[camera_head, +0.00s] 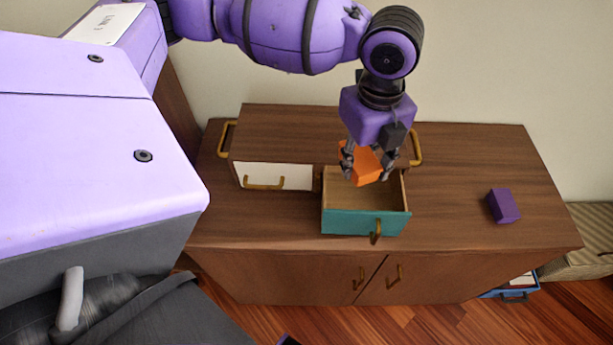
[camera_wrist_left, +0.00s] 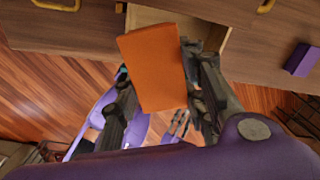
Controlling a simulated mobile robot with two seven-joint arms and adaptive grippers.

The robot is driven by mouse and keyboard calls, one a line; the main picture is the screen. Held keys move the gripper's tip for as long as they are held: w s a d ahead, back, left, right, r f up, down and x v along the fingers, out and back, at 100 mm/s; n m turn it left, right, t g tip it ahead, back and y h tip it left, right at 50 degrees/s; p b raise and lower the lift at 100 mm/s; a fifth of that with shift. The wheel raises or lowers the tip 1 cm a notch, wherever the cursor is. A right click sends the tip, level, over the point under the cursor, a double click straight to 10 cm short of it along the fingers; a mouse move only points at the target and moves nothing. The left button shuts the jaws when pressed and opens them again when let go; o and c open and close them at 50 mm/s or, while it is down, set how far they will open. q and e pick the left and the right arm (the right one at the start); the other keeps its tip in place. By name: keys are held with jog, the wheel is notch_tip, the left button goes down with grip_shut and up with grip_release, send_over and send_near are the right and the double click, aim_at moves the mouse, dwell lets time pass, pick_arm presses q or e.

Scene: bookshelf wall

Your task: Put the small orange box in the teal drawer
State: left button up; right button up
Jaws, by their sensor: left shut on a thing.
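The small orange box (camera_head: 366,164) is held between the fingers of my left gripper (camera_head: 367,167). In the left wrist view the orange box (camera_wrist_left: 153,67) fills the space between the two fingers (camera_wrist_left: 160,105). The teal drawer (camera_head: 345,221) is pulled open, and its pale wooden inside looks empty where it shows. In the head view the box appears over the back part of the open drawer. The exact height above the drawer floor is hard to tell. My right gripper is not clearly seen in the head view.
A white-fronted drawer (camera_head: 299,176) beside the teal one is closed. A purple block (camera_head: 503,206) lies on the cabinet top (camera_head: 460,170) at the right. A blue crate (camera_head: 517,290) stands on the floor at the right. The cabinet top between drawer and purple block is clear.

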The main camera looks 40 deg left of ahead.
pick_arm(q)
notch_tip(320, 180, down, 18)
jog(key=shift+r+b, duration=0.1)
jog(key=shift+b, duration=0.5)
jog(key=o, duration=0.4)
jog(key=shift+f, duration=0.2)
jog(key=o, duration=0.4)
notch_tip(320, 180, up, 12)
jog(key=shift+r+p, duration=0.2)
jog(key=shift+p, duration=0.2)
